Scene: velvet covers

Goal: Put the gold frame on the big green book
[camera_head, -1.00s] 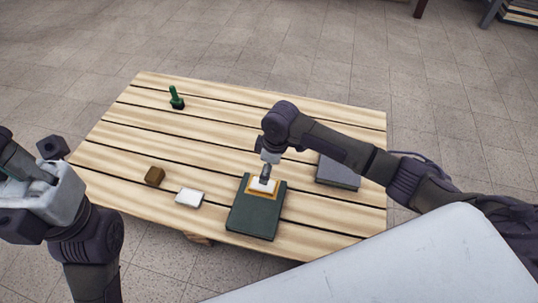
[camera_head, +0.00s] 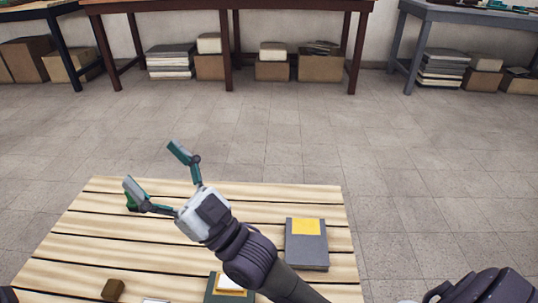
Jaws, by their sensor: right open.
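The big green book (camera_head: 212,288) lies on the table at the bottom edge of the view, partly cut off. The gold frame (camera_head: 246,292), with a pale middle, lies flat on top of it; my right arm covers part of both. My right gripper (camera_head: 151,167) is open and empty, with its fingers spread, over the far left part of the table, away from the frame. My left gripper is out of view.
A grey book (camera_head: 306,250) with a flat yellow square (camera_head: 306,226) lies right of my arm. A brown block (camera_head: 113,289) and a white item (camera_head: 155,300) lie near the front. Tables with boxes line the wall.

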